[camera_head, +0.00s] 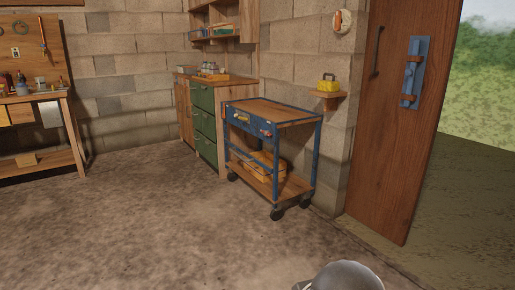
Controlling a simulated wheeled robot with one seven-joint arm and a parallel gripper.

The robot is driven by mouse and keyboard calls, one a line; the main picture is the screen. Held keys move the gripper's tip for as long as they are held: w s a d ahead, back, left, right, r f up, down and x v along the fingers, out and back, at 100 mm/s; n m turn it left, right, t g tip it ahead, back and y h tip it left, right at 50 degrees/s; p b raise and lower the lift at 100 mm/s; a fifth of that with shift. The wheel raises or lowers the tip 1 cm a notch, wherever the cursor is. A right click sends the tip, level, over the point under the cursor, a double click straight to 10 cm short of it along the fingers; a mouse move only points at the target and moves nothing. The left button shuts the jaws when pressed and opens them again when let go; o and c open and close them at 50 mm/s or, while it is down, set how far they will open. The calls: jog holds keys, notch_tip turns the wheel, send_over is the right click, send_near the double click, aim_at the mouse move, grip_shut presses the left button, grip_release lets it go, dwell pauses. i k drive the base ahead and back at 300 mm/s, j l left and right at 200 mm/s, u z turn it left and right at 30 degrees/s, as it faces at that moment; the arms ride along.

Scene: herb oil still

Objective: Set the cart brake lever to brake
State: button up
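The cart (272,112) has a blue frame, a wooden top and a wooden lower shelf (262,181). It stands on dark wheels against the block wall, right of the green drawers. Its blue front panel carries a small yellowish piece (241,117) and a small reddish piece (265,132). I cannot tell whether either is the brake lever, nor how the lever is set. My gripper is not in view. A rounded grey part, probably of my arm, shows at the bottom edge, well apart from the cart.
Yellowish-brown items (265,162) lie on the cart's lower shelf. Green drawers (204,120) stand left of it. A yellow box (327,84) sits on a wall bracket. A wooden door (398,150) stands beside an opening outdoors. A workbench (40,135) is far left. The floor (170,220) before the cart is clear.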

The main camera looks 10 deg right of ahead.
aim_at(266, 133)
jog(key=i+j+z, duration=0.1)
jog(key=i+z, duration=0.25)
jog(key=i+j, duration=0.1)
jog(key=i, duration=0.45)
jog(key=i+z, duration=0.1)
jog(key=i, duration=0.5)
jog(key=i+j, duration=0.15)
jog(key=i, duration=0.4)
jog(key=i+j+z, duration=0.1)
jog(key=i, duration=0.45)
jog(key=i+j, duration=0.2)
jog(key=i, duration=0.35)
